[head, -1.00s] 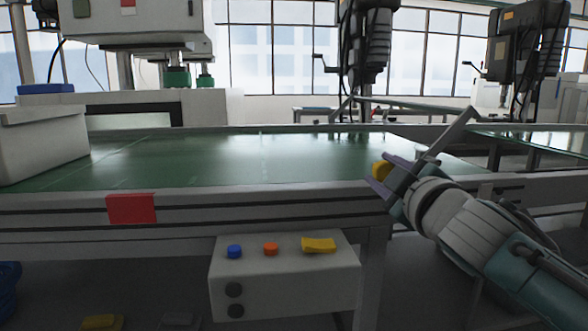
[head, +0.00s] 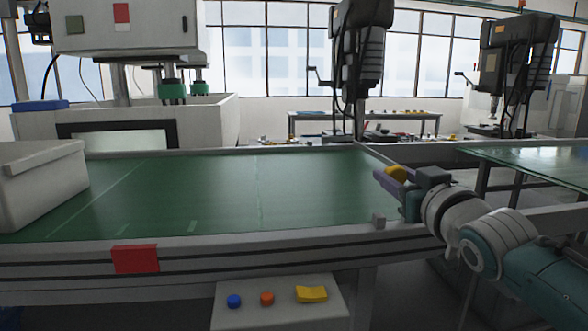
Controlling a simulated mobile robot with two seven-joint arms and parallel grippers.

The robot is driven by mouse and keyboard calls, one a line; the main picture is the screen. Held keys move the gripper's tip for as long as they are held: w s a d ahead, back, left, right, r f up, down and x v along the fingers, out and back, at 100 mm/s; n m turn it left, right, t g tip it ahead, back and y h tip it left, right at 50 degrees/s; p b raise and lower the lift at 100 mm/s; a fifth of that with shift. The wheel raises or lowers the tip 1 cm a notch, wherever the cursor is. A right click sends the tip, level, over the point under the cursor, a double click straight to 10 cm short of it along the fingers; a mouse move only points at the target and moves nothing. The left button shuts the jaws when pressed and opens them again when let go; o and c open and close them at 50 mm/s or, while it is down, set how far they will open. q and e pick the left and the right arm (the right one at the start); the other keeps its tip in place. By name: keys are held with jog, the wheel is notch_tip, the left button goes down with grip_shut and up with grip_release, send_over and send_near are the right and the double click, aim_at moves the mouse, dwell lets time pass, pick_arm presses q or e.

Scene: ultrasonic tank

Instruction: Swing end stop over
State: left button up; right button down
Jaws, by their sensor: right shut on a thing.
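The end stop (head: 377,154) is a thin pale bar at the right end of the green conveyor belt. It runs from my right gripper toward the far rail, across the belt's end; I cannot tell whether its far tip touches that rail. A yellow knob (head: 396,173) sits at its near end. My right gripper (head: 400,180) is shut on the yellow knob, with a purple finger at its left and a dark finger at its right. The fingers partly hide the knob and the bar's near end. My left gripper is out of view.
The green belt (head: 230,195) is clear in the middle. A pale bin (head: 40,180) stands at its left. A small grey block (head: 379,221) sits on the near rail. A control box (head: 280,308) with buttons is below. A glass-topped table (head: 540,160) is at right.

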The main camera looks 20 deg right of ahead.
jog(key=shift+s+d+r+m+p, duration=0.1)
jog(key=shift+d+r+m+p, duration=0.35)
jog(key=shift+m, duration=0.15)
jog(key=shift+c, duration=2.1)
grip_release()
jog(key=p+v, duration=0.1)
jog(key=v, duration=0.9)
jog(key=shift+d, duration=0.15)
